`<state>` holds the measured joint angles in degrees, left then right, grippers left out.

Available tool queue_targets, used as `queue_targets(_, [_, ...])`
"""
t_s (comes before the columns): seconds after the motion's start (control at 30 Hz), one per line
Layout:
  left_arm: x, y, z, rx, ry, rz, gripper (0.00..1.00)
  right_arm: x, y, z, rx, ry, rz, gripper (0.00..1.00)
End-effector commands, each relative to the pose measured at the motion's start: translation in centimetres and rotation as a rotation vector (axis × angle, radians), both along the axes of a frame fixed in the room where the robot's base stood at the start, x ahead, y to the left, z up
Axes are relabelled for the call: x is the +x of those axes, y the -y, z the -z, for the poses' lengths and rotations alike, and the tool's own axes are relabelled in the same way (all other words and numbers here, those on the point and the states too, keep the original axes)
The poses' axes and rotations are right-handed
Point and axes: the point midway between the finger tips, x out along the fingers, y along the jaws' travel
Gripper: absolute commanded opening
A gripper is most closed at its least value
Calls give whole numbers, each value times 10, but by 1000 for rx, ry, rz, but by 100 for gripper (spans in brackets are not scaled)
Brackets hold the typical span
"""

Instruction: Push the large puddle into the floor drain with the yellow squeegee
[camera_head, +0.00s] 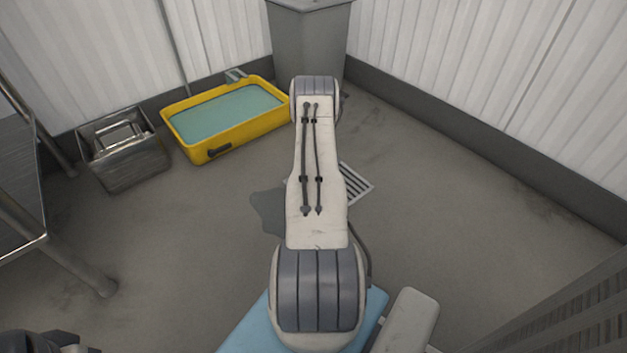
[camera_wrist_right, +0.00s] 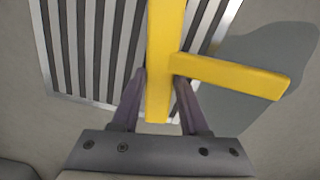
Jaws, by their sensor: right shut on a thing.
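The yellow squeegee (camera_wrist_right: 230,76) shows in the right wrist view, its upright bar between the fingers of my right gripper (camera_wrist_right: 160,76). That gripper is shut on it; a side bar reaches right over the puddle. The floor drain (camera_wrist_right: 66,50) is a slatted metal grate behind the squeegee; the head view shows its right part (camera_head: 357,184) beside my arm. The dark puddle (camera_wrist_right: 275,60) lies right of the drain in the wrist view, and left of my arm in the head view (camera_head: 268,209). My arm hides the squeegee and right gripper in the head view. A dark part of my left gripper (camera_head: 45,342) shows at the bottom left corner; its jaws are unclear.
A yellow tub (camera_head: 255,128) of greenish water stands at the back left, next to a metal box (camera_head: 125,165). A grey pedestal (camera_head: 310,45) stands in the back corner. A metal rack (camera_head: 25,225) is at the left edge.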

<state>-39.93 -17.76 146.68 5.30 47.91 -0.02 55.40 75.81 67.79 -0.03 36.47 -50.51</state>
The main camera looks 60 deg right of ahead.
Motion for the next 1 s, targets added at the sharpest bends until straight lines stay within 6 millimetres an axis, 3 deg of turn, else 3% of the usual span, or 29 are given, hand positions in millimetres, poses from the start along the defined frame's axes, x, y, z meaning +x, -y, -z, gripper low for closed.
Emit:
queue_targets(0.17, [0, 0, -4, 0, 0, 0, 50, 0, 0, -5, -1, 1, 0, 0])
queue_targets(1.0, [0, 0, -69, 0, 0, 0, 50, 0, 0, -82, 0, 0, 0, 0])
